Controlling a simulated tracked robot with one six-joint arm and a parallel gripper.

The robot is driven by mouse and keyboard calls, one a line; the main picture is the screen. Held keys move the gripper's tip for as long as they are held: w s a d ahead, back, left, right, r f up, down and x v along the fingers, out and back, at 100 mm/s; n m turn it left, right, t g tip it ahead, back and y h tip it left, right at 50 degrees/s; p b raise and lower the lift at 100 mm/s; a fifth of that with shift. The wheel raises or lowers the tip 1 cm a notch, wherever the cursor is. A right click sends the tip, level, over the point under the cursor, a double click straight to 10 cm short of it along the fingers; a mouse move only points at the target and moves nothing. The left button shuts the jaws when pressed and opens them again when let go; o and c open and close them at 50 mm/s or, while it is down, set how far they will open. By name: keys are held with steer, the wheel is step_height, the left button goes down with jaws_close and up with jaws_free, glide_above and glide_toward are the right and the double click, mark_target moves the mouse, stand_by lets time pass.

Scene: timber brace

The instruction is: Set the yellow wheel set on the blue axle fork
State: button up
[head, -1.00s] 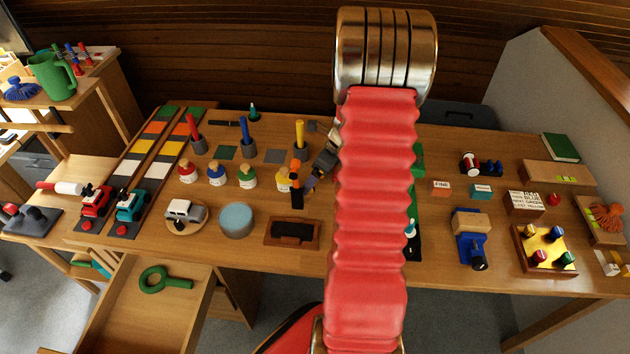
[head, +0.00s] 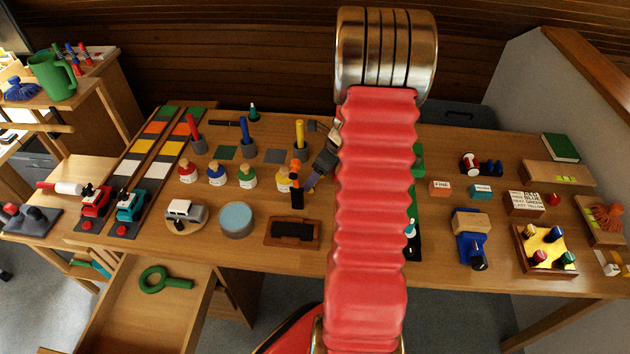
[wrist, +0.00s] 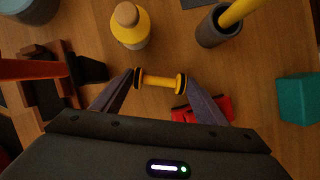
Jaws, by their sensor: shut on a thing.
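My gripper (wrist: 158,84) is shut on the yellow wheel set (wrist: 160,82), a short yellow axle with a dark-rimmed wheel at each end. The wheel set lies crosswise between the two fingertips in the wrist view. In the head view my gripper (head: 313,182) is left of my red arm, by the yellow bottle; the wheel set cannot be made out there. A blue piece (head: 470,248) with a wooden block and a dark round end stands on the right of the table. I cannot tell whether it is the blue axle fork. My gripper is far from it.
The yellow bottle (wrist: 130,25) and a grey cup (wrist: 218,27) with a yellow stick stand close to my gripper. A red piece (wrist: 203,108) lies partly behind one finger. A teal block (wrist: 298,98) is at the right. My arm hides part of the table's middle in the head view.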

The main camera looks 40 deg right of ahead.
steer(key=shift+c, duration=1.1)
steer(key=shift+r, duration=0.1)
step_height(320, 180, up, 10)
